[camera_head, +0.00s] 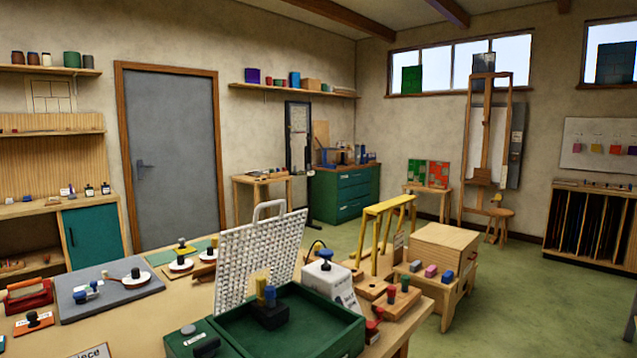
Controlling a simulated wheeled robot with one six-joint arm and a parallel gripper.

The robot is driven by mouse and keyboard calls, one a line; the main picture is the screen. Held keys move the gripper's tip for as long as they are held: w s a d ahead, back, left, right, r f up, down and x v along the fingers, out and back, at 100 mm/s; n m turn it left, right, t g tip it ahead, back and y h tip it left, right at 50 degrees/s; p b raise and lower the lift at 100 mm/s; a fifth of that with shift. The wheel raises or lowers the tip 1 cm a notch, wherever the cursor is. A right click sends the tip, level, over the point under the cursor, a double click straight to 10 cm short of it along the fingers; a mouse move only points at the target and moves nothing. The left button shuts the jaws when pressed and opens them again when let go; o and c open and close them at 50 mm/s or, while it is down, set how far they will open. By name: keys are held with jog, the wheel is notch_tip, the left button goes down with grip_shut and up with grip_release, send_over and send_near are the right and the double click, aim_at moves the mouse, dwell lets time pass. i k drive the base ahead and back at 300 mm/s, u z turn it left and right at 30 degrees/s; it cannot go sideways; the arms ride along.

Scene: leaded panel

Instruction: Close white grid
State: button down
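The white grid (258,262) is a perforated panel that stands raised and leaning back slightly, with a pale loop handle (268,209) at its top edge. Its lower edge is at the back left of an open dark green tray (338,342) on the wooden bench, partly hidden by the tray and what is in it. A black block with a yellow brush-like piece and a blue piece (269,296) stands in the tray in front of the grid. My gripper is not in view.
A yellow frame (384,235) and a wooden box (443,247) are to the right. A grey mat (108,284) with tools lies left on the bench (148,325). Green floor is open at right.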

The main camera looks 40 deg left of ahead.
aim_at(281, 215)
jog(key=i, duration=1.35)
jog(key=u, duration=3)
jog(key=i, duration=0.5)
jog(key=z, duration=0.05)
